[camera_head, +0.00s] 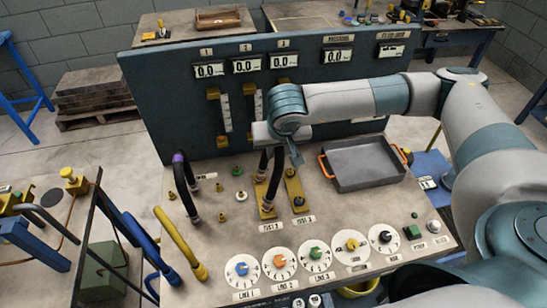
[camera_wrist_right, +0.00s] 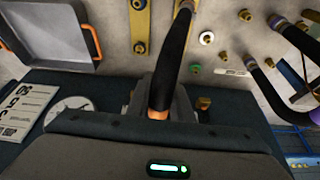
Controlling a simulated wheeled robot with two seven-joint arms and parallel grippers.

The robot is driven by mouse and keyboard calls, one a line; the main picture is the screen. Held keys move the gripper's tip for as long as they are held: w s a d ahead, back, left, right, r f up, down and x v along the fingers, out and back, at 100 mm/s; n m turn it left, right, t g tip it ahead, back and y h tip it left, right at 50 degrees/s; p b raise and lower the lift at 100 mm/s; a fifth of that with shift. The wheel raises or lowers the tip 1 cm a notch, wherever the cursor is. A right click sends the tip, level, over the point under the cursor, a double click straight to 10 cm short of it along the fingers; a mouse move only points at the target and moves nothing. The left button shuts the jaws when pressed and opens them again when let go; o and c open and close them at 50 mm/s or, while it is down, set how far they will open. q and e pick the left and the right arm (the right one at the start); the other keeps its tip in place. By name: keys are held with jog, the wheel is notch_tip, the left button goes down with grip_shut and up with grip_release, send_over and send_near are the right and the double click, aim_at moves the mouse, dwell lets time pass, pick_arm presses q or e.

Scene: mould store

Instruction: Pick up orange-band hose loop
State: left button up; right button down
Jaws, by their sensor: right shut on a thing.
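The orange-band hose loop is a black hose (camera_head: 273,185) in the head view, standing on a brass plate on the bench panel. Its lower end meets a fitting at the plate's front; its top is hidden behind my right gripper (camera_head: 293,150). In the right wrist view, the black hose (camera_wrist_right: 175,62) runs down to an orange band (camera_wrist_right: 157,115) between the jaws. My right gripper (camera_wrist_right: 160,103) is shut on the hose there. I cannot tell whether the hose's far end is free of its fitting. My left gripper is not in view.
A purple-band hose (camera_head: 187,185) stands to the left, among several small fittings. A grey tray with orange handles (camera_head: 362,163) lies to the right. A row of dials (camera_head: 279,262) lines the front, and an upright gauge panel (camera_head: 165,98) stands behind.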

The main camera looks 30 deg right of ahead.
jog(key=shift+r, duration=0.1)
jog(key=shift+r+b, duration=0.8)
notch_tip(320, 180, up, 2)
jog(key=shift+s+d+r+b, duration=0.15)
jog(key=shift+b, duration=0.75)
jog(key=s+d+r+b, duration=0.4)
jog(key=s+d+r, duration=0.3)
jog(key=s, duration=0.1)
jog(key=shift+s+d+b, duration=0.15)
jog(key=shift+d+b, duration=0.15)
jog(key=shift+a+f, duration=0.1)
